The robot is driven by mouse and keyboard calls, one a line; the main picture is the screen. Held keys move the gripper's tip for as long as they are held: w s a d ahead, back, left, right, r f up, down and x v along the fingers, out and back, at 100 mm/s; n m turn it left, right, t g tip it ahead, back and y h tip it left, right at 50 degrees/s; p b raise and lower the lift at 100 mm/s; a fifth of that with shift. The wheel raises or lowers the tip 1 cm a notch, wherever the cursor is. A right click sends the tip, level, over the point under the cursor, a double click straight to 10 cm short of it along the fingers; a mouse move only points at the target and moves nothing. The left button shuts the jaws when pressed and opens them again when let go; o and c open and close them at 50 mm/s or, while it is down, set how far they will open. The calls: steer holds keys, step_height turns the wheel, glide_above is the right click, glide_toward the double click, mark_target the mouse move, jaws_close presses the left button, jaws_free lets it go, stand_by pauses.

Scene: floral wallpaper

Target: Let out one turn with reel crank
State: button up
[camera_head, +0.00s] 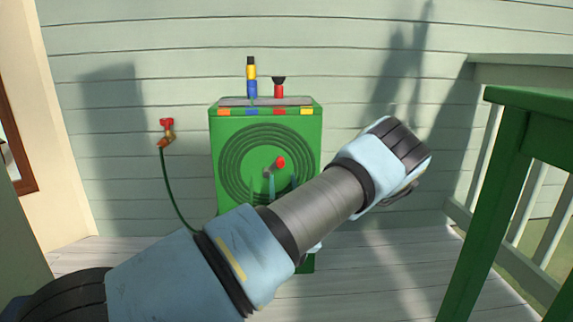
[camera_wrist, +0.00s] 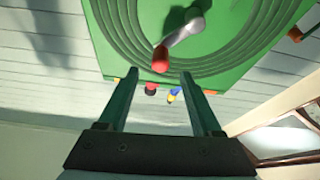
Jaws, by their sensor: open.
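The green hose reel box (camera_head: 222,165) stands against the wall, with dark concentric rings on its front face. Its crank has a grey arm (camera_wrist: 185,33) at the middle of the rings and a red knob (camera_head: 281,162). The red knob (camera_wrist: 160,60) also shows in the wrist view, just past the fingertips and roughly centred between them. My gripper (camera_wrist: 159,74) is open, with its two green fingers pointing toward the reel face. No grip on the knob shows. In the head view my arm hides most of the gripper and the lower front of the reel.
A red-handled tap (camera_head: 167,127) with a green hose is on the wall at left. Coloured nozzles (camera_head: 251,78) stand on top of the reel. A green table (camera_head: 515,150) and a railing are at right. The plank floor at left is clear.

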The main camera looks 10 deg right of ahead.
mark_target(281, 167)
steer(key=b+x, duration=0.1)
steer(key=x, duration=0.7)
steer(key=shift+w, duration=0.25)
steer(key=shift+c, duration=0.3)
jaws_close()
stand_by(0.8)
